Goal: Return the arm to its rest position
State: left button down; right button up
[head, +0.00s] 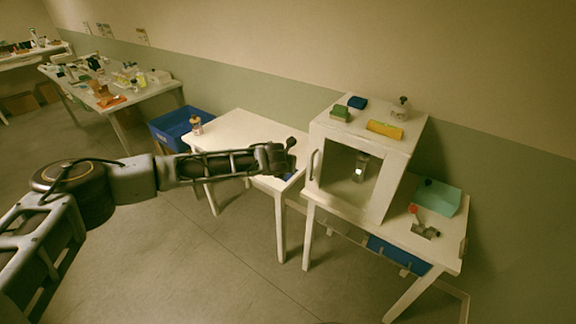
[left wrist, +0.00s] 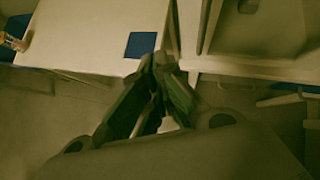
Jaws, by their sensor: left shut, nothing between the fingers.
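My left arm comes in from the left in the head view, stretched out to the right. Its gripper (head: 288,148) hangs in front of the gap between the small white table (head: 240,125) and the white cabinet (head: 318,130). In the left wrist view the fingers of the left gripper (left wrist: 160,62) meet at their tips, shut with nothing held. Below them show the edge of the small table (left wrist: 85,35) and a blue square (left wrist: 140,45) on it. My right gripper is in neither view.
The open-fronted cabinet holds a small bottle (head: 360,170). Green, yellow and blue items and a flask (head: 401,107) sit on its top. A blue bin (head: 180,125) stands behind. The floor at front is clear.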

pick_arm(q)
jog(key=shift+n, duration=0.3)
